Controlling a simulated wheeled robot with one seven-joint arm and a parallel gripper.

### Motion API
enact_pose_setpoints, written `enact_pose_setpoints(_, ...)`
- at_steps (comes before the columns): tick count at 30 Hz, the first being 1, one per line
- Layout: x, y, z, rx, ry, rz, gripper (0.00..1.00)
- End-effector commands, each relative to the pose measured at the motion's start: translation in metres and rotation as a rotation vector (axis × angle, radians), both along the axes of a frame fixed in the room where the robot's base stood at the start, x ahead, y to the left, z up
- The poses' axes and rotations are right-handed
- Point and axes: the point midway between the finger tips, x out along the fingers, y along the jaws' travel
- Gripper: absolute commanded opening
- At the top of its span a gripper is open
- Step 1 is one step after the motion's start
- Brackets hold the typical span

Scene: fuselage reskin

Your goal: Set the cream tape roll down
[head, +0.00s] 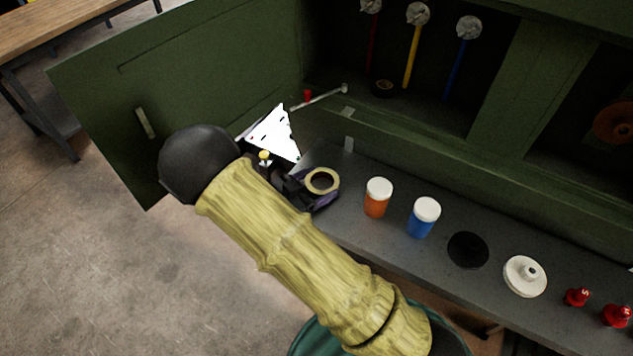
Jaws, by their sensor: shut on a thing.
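The cream tape roll (335,187) is a pale ring with a dark hole, near the left end of the grey shelf. My gripper (309,190) is dark, sits at the roll's left side and is shut on it. Part of the jaws and the roll's lower side are hidden or too dark to make out. I cannot tell whether the roll touches the grey shelf (365,240). My arm, in a yellow sleeve, crosses the middle of the view and hides part of the scene behind it.
An orange jar (376,203) and a blue jar (421,223) with white lids stand right of the roll. Farther right are a black disc (468,250), a white lid (524,277) and red bottles (577,297). A green cabinet door (215,70) stands open at left.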

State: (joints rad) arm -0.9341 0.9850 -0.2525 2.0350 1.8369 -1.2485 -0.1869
Motion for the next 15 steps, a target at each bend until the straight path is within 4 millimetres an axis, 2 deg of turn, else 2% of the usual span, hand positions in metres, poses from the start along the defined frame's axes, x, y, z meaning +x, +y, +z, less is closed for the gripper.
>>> enact_pose_setpoints(11, 0.0004, -0.0004, -0.0041, 0.000, 0.000, -0.001, 0.49)
enact_pose_setpoints(12, 0.0004, -0.0004, -0.0031, 0.001, -0.001, 0.000, 0.80)
enact_pose_setpoints(14, 0.0003, -0.0003, -0.0030, 0.000, 0.000, 0.000, 0.91)
enact_pose_setpoints(15, 0.0003, -0.0003, -0.0030, 0.000, 0.000, 0.000, 0.94)
